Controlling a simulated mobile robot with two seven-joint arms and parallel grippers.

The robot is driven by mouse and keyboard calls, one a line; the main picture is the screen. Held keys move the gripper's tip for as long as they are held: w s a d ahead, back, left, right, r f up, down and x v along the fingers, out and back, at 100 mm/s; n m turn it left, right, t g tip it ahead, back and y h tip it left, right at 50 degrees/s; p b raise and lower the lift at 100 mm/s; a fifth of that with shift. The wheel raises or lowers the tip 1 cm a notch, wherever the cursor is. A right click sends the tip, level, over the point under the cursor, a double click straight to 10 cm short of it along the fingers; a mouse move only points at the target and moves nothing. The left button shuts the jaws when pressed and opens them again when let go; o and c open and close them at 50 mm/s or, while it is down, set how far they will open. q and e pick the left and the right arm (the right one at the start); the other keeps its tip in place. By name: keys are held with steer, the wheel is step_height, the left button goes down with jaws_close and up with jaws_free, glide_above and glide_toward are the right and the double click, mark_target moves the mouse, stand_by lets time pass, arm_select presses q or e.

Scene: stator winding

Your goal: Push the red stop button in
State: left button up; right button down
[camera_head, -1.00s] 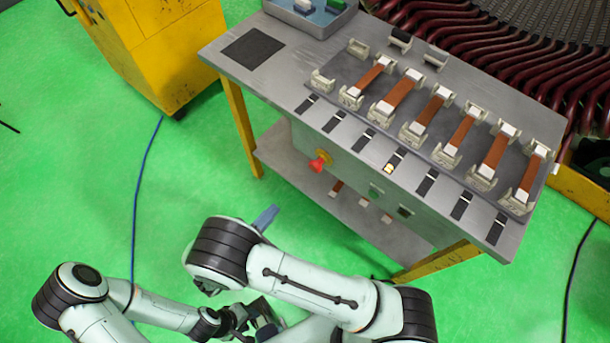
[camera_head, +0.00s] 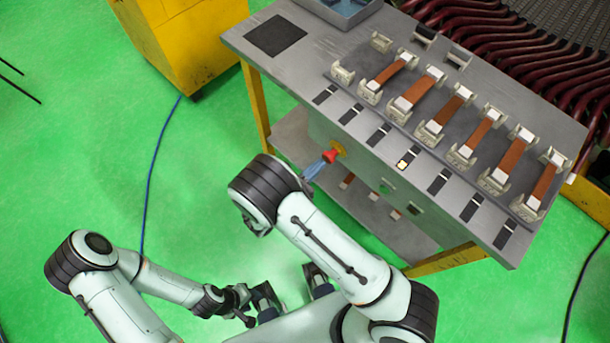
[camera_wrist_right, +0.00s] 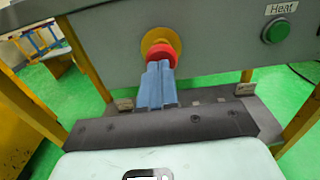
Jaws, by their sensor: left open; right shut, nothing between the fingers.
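The red stop button (camera_head: 331,156) sits on a yellow collar on the front panel of the grey workbench. It also shows in the right wrist view (camera_wrist_right: 162,51), with its lower part covered by my fingers. My right gripper (camera_head: 321,164) is shut and empty, its blue fingers side by side and pointing at the button. In the right wrist view, the fingertips (camera_wrist_right: 160,64) overlap the button's lower edge. I cannot tell whether they touch it or how far in it is. My left gripper (camera_head: 240,300) is open, low and away from the bench.
A green button (camera_wrist_right: 276,31) under a "Heat" label is on the same panel, to the right. The bench top (camera_head: 345,60) carries a row of brown bars in pale holders. A lower shelf (camera_head: 300,137) lies under the panel. A yellow cabinet (camera_head: 190,45) stands at left.

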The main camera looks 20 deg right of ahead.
mark_target(330, 156)
steer(key=shift+w+d, duration=0.15)
steer(key=shift+d, duration=0.2)
steer(key=shift+w+d, duration=0.2)
steer(key=shift+d, duration=0.35)
steer(key=shift+w+d+r, duration=0.1)
steer(key=shift+d, duration=0.2)
arm_select(q)
steer(key=shift+a+r, duration=0.15)
steer(key=shift+r, duration=0.05)
steer(key=shift+s, duration=0.1)
arm_select(e)
steer(key=shift+a, duration=0.1)
